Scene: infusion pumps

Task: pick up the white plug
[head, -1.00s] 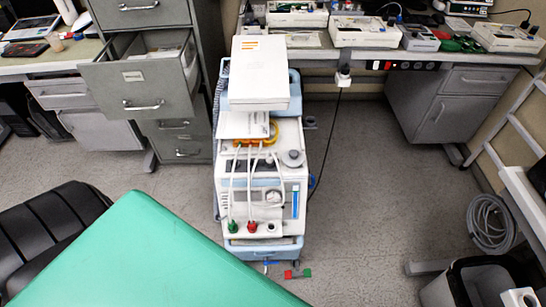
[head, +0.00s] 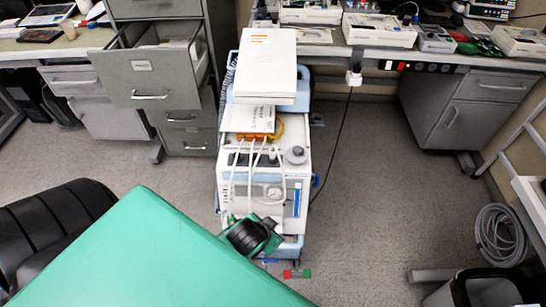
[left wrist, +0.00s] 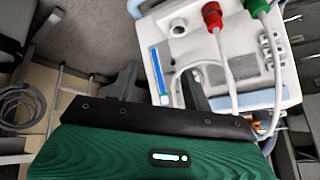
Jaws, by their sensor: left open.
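My left gripper (head: 256,234), green and black, is in front of the lower part of the white pump cart, well below and left of the plug. In the left wrist view its two dark fingers (left wrist: 160,88) stand apart with nothing held between them. The plug cannot be made out in the left wrist view. My right gripper is not in view.
The white and blue cart (head: 268,165) stands between my left gripper and the bench (head: 410,57). An open cabinet drawer (head: 150,80) juts out at left. A large green surface (head: 150,255) fills the lower left. The floor (head: 365,190) right of the cart is clear.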

